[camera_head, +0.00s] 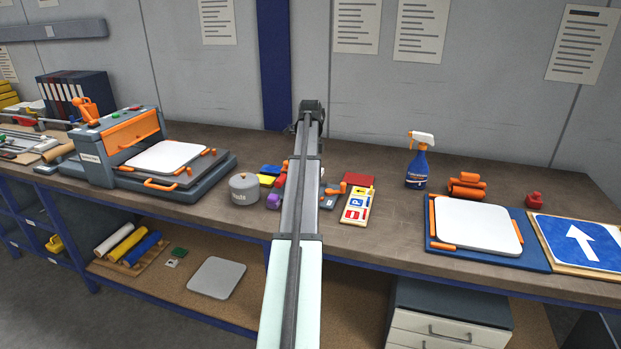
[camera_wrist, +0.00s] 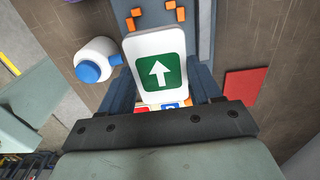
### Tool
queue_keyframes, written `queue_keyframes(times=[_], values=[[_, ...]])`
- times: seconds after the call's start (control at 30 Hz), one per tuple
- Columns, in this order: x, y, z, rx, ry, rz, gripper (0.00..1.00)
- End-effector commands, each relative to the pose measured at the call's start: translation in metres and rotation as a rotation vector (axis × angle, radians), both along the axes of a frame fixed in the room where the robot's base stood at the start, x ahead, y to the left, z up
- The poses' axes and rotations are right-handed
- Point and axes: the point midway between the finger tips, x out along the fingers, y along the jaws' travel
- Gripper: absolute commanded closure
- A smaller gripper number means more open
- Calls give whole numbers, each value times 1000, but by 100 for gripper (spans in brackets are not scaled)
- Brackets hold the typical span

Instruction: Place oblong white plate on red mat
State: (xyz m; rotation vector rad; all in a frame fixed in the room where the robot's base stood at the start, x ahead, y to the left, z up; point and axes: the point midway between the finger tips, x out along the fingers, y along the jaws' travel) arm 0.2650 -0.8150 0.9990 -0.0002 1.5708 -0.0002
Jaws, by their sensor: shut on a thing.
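The oblong white plate (camera_wrist: 158,36) bears a green square with a white up arrow. In the wrist view it sits between the two fingers of my gripper (camera_wrist: 163,80), which is shut on it. The red mat (camera_wrist: 243,91) lies flat on the bench to the right of the gripper, apart from the plate, with nothing seen on it. In the head view the red mat (camera_head: 358,180) is right of my arm, behind a board of small sign tiles. My arm hides the gripper and plate in the head view.
The sign tile board (camera_head: 357,205) lies close to the mat. A spray bottle (camera_head: 418,162) and a blue frame with a white panel (camera_head: 477,229) stand further right. A grey pot (camera_head: 244,188) is left of my arm. Bare bench shows between mat and spray bottle.

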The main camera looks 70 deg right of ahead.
Motion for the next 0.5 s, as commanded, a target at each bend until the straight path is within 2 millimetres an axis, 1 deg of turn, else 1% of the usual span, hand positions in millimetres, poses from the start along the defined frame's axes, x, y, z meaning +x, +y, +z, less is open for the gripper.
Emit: queue_keyframes(times=[0.03,0.13,0.23,0.37,0.5], values=[[0,-1,6,-1,0,-1,67],[-8,-3,13,-1,0,-10,67],[-26,-7,15,2,1,-32,67],[-65,-21,10,10,2,-81,67],[-111,-62,8,21,4,-140,67]])
